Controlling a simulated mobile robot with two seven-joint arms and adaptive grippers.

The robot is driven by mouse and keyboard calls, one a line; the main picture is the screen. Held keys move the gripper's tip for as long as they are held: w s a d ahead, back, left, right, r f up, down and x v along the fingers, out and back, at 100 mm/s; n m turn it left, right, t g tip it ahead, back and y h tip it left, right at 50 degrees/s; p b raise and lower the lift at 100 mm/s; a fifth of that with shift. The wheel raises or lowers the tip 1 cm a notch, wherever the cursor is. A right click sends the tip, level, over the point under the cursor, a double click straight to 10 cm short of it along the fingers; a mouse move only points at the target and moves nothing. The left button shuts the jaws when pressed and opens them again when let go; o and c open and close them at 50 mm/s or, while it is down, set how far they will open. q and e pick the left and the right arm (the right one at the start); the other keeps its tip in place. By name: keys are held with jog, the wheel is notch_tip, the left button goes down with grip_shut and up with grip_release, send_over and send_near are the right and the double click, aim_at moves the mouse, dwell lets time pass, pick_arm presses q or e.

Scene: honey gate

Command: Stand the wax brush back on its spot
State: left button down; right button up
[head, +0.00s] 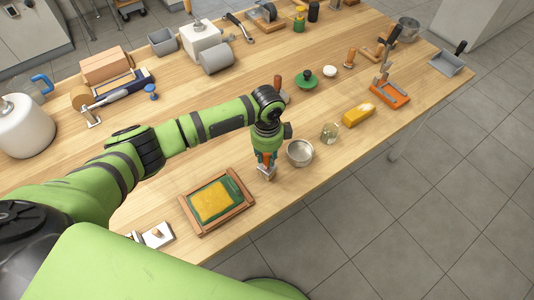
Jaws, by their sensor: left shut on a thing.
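My left gripper (266,158) points straight down over the front part of the wooden table. It is shut on a small upright thing with an orange-brown part between the fingers and a pale lower end; I take it to be the wax brush (267,174). Its lower end is close to the tabletop; I cannot tell whether it touches. The fingers hide most of the brush. No marked spot for it can be made out. My right gripper is not in view.
A wooden frame (242,205) with a green and yellow inside lies left of the gripper. A steel bowl (300,153) stands close on the right, then a glass jar (330,132) and a yellow block (358,115). A green lid (306,82) lies farther back. The table's front edge is near.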

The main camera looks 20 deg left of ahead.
pick_arm(q)
jog(key=shift+f+b, duration=0.35)
jog(key=shift+f, duration=0.35)
jog(key=c, duration=0.9)
grip_release()
jog(key=shift+c, duration=0.2)
notch_tip(320, 180, up, 6)
jog(key=p, duration=0.5)
jog(key=shift+f, duration=0.2)
jog(key=shift+r, duration=1.2)
